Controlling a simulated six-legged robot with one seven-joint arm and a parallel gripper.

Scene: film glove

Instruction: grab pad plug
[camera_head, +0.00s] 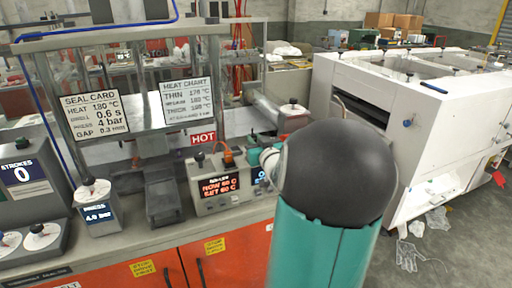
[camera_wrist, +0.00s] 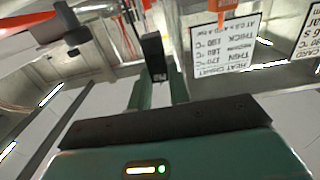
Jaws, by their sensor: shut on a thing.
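In the wrist view, my gripper (camera_wrist: 158,84) has its two teal fingers close together on a small black block with pale lettering (camera_wrist: 153,52), which I take to be the pad plug. The lettering is too blurred to read surely. In the head view, my gripper (camera_head: 255,156) is mostly hidden behind my arm, at the right side of a grey control box (camera_head: 202,181) with lit displays. The held plug cannot be made out there. An orange plug-like piece (camera_head: 228,157) stands on top of that box.
A heat chart sign (camera_head: 187,100) and a seal card sign (camera_head: 94,116) hang above the bench. A red HOT label (camera_head: 203,138) is behind the box. A large white machine (camera_head: 438,110) stands at right, with clear film gloves (camera_head: 408,256) on the floor.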

